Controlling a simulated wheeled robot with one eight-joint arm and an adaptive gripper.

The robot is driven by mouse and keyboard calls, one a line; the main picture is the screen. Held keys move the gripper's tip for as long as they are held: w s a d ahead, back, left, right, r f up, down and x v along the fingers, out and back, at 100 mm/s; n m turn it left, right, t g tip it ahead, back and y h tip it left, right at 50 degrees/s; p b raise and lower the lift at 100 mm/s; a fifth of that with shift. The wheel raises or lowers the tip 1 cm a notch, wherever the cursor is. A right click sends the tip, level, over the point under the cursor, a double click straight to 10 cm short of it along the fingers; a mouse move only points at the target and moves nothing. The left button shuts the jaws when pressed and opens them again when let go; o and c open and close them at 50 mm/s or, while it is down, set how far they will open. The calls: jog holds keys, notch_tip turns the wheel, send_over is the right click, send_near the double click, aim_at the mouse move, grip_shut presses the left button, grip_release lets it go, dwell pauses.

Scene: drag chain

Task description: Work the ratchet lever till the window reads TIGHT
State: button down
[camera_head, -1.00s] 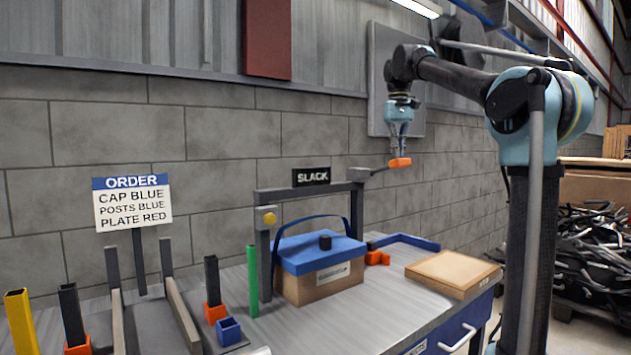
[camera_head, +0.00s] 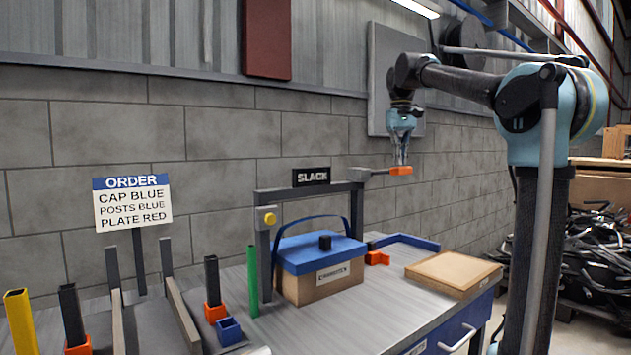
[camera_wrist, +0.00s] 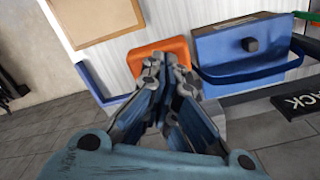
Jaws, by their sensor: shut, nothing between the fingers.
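The ratchet lever, a grey rod with an orange grip (camera_head: 401,171), sticks out to the right from the top of the dark frame (camera_head: 310,190) on the bench. The lever looks about level. The window (camera_head: 311,176) above the frame reads SLACK. My gripper (camera_head: 401,162) is shut and empty, with its fingertips at the orange grip from above. In the wrist view the closed fingertips (camera_wrist: 163,68) lie over the orange grip (camera_wrist: 152,52) and hide part of it. I cannot tell whether they touch it.
A box with a blue lid (camera_head: 320,255) stands under the frame. A wooden board (camera_head: 453,270) lies at the bench's right. A blue bracket (camera_head: 405,240) and an orange piece (camera_head: 377,258) lie between. Coloured posts and an order sign (camera_head: 133,203) stand at left.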

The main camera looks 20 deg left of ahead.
jog(key=shift+f, duration=0.15)
jog(key=shift+s+d+f, duration=0.1)
jog(key=shift+d+f, duration=0.05)
jog(key=shift+f, duration=0.6)
notch_tip(320, 180, up, 14)
dwell(0.7)
dwell(1.2)
jog(key=shift+w+a+f, duration=0.15)
jog(key=shift+a+f, duration=0.05)
jog(key=shift+f, duration=0.9)
jog(key=shift+w+a+f, duration=0.15)
jog(key=shift+a+f, duration=0.05)
jog(key=shift+f, duration=0.95)
jog(key=shift+w+a+f, duration=0.15)
jog(key=shift+a+f, duration=0.05)
jog(key=shift+f, duration=0.9)
jog(key=shift+f, duration=0.1)
